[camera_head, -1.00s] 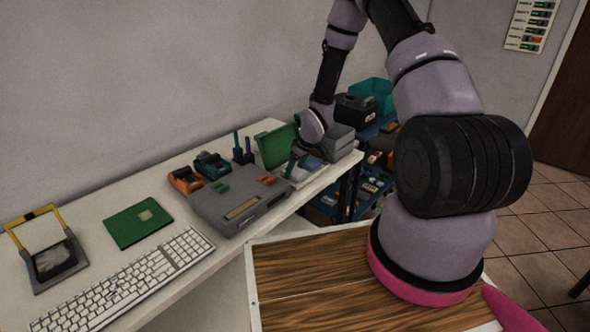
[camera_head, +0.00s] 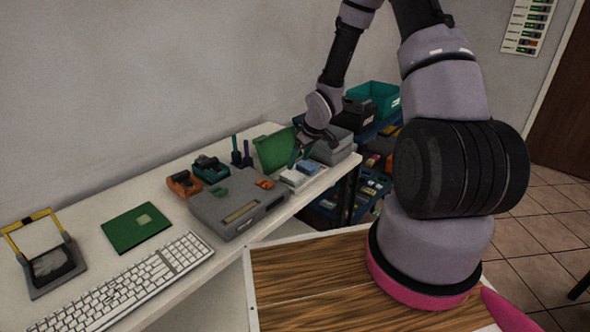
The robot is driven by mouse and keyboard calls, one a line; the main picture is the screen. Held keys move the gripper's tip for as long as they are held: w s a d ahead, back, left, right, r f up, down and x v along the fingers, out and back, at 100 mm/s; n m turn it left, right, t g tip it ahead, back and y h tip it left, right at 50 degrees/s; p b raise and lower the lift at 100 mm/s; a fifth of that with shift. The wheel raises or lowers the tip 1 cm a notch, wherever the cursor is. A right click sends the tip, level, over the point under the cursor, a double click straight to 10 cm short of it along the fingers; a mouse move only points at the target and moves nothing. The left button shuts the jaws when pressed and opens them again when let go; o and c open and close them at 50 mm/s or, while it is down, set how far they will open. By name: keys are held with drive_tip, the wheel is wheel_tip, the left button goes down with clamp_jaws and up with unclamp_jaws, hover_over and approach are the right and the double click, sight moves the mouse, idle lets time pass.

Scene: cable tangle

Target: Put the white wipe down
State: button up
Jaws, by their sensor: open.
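A small white piece, which looks like the white wipe (camera_head: 293,177), lies near the far right end of the white bench, beside a small blue piece (camera_head: 309,168). My gripper (camera_head: 299,154) is open, with teal fingertips just above and behind these pieces, in front of the upright green panel (camera_head: 274,149). I see nothing between the fingers. The fingers are small here, and the exact gap to the wipe is hard to tell.
A grey case (camera_head: 238,205) stands left of the pieces on the bench (camera_head: 90,215). Grey boxes (camera_head: 332,148) stand to the right. Orange and teal tools (camera_head: 185,183), a green board (camera_head: 136,227) and a keyboard (camera_head: 125,285) lie further left.

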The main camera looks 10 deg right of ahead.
drive_tip(key=s+d+r+m+t+h, duration=0.1)
drive_tip(key=s+d+r+m, duration=0.15)
drive_tip(key=r, duration=0.95)
drive_tip(key=s+d+r+m+h, duration=0.2)
drive_tip(key=s+d+r, duration=0.2)
drive_tip(key=r, duration=0.8)
drive_tip(key=s+a+r+m+t+y, duration=0.2)
drive_tip(key=s+r+m, duration=0.5)
drive_tip(key=s+r, duration=1)
drive_tip(key=s, duration=0.4)
drive_tip(key=shift+a+r+y, duration=0.15)
drive_tip(key=shift+a+y, duration=0.15)
drive_tip(key=shift+a, duration=0.05)
drive_tip(key=shift+o, duration=0.3)
drive_tip(key=shift+w, duration=0.1)
